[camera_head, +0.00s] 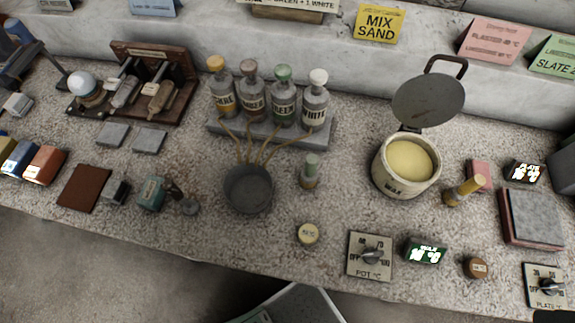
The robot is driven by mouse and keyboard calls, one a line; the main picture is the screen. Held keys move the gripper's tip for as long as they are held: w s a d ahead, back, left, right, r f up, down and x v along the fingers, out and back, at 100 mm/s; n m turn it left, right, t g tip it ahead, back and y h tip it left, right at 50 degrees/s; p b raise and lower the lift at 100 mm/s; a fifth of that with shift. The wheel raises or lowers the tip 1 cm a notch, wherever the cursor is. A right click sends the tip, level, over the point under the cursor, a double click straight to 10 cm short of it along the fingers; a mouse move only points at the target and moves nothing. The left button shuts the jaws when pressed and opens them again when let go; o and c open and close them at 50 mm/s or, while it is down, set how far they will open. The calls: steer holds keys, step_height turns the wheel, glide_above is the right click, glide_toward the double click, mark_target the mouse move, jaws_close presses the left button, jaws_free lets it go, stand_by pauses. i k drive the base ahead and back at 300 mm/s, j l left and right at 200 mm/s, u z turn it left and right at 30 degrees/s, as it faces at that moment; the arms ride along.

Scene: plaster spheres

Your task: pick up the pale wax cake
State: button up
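A small round pale cream disc (308,233) with dark marks on top lies flat near the front edge of the counter, left of the pot dial. It looks like the pale wax cake. A similar brown disc (476,267) lies further right, near the front edge. Nothing touches or covers the pale disc. My gripper is not in view. A grey, pale-edged shape at the bottom middle is cut off by the frame, and I cannot tell what part it is.
The pot dial plate (369,256) and a green-lit display (426,251) stand right of the pale disc.

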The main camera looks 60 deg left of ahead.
mark_target(308, 234)
steer(key=u, duration=0.5)
steer(key=j+u, duration=0.15)
steer(key=u, duration=0.85)
steer(key=i+j, duration=0.05)
